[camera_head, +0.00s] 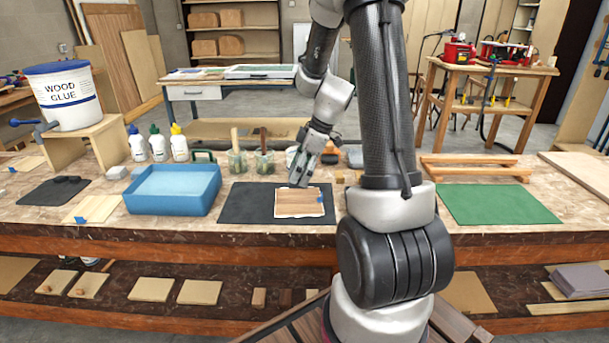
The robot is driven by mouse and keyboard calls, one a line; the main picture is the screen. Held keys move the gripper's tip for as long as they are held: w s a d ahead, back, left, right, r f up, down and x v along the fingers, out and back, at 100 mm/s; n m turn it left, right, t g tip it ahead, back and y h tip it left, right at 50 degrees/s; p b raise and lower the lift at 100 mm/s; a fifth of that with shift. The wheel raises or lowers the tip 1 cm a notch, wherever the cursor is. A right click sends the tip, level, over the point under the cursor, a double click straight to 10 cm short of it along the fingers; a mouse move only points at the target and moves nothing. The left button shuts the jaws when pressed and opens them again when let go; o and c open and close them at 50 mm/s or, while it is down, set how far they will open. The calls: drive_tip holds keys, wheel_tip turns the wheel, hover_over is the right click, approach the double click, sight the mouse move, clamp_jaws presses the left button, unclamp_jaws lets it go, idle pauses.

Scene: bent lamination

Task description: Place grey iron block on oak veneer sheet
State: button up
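The oak veneer sheet (298,204) appears to be the brown wood-grained sheet with pale edges. It lies flat on a dark mat (240,206) in the middle of the bench. My gripper (299,184) points down at the sheet's back edge, its tips overlapping that edge in the picture. I cannot tell whether it touches the sheet, whether its fingers are open, or whether it holds anything. I cannot tell which is the iron block.
A blue tub (172,203) stands left of the mat. Glue bottles (158,144) and brush jars (264,163) stand behind. A glue bucket (66,98) stands on a wooden stand. A green mat (497,204) lies clear at right. My arm hides part of the bench.

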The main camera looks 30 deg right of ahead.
drive_tip(key=shift+f, duration=3.4)
drive_tip(key=o, duration=1.8)
drive_tip(key=shift+f, duration=0.15)
drive_tip(key=v, duration=1.2)
drive_tip(key=s+a+r+m+h, duration=0.2)
drive_tip(key=s+a+r+m, duration=0.3)
drive_tip(key=s+a+r, duration=0.5)
drive_tip(key=s+r+m, duration=0.1)
drive_tip(key=s+m, duration=0.1)
drive_tip(key=s, duration=0.1)
drive_tip(key=s+r+m+t+h, duration=0.1)
drive_tip(key=s+r+m, duration=0.1)
drive_tip(key=s, duration=0.2)
drive_tip(key=s+r+m, duration=0.1)
drive_tip(key=s+m, duration=0.1)
drive_tip(key=s, duration=0.2)
drive_tip(key=shift+d+r+t+h, duration=0.15)
drive_tip(key=shift+d+t+h, duration=0.15)
drive_tip(key=shift+t, duration=0.1)
